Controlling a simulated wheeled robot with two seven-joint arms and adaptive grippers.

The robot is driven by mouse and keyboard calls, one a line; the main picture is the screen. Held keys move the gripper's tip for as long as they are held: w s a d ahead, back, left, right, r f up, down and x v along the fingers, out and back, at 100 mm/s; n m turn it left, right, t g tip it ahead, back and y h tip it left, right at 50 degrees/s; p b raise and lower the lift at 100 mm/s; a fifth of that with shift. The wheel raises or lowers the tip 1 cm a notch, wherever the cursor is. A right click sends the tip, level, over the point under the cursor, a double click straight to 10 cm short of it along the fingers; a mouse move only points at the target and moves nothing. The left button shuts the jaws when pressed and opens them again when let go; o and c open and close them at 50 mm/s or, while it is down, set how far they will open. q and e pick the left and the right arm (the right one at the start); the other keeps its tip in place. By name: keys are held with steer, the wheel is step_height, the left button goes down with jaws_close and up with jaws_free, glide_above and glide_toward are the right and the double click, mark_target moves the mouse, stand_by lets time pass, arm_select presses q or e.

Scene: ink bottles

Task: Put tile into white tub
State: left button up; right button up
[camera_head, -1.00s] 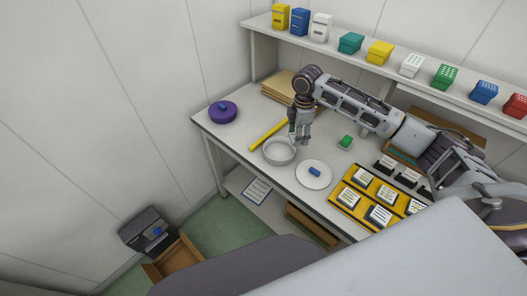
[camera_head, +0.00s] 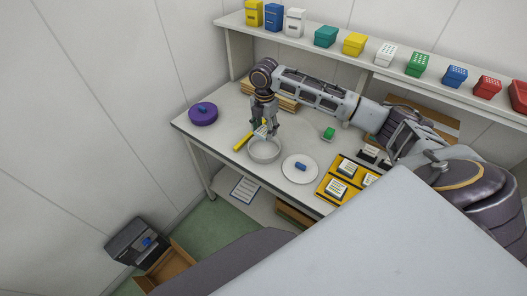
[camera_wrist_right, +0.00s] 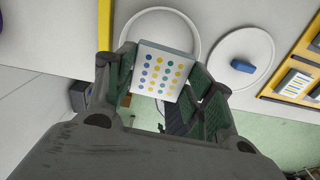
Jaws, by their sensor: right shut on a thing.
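A white square tile with rows of yellow, blue and green dots (camera_wrist_right: 160,73) is held between the fingers of my right gripper (camera_wrist_right: 160,88) in the right wrist view. In the head view my right gripper (camera_head: 265,128) points down at the far rim of the round white tub (camera_head: 264,157), and the tile there is small and hard to make out. The tub's rim also shows behind the tile in the right wrist view (camera_wrist_right: 158,10). The tile hides part of the tub, and its height above the rim is hard to tell. My left gripper is out of view.
A white plate (camera_head: 288,173) with a blue block (camera_head: 300,166) sits right of the tub. A yellow bar (camera_head: 242,142) lies left of it, with a purple round container (camera_head: 203,114) farther left.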

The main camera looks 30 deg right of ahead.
steer(key=shift+n, duration=0.7)
glide_above(264, 151)
steer(key=shift+f, duration=2.5)
steer(key=shift+f+p, duration=0.35)
steer(key=shift+f, duration=2.15)
steer(key=shift+f, duration=0.1)
steer(key=o, duration=1.1)
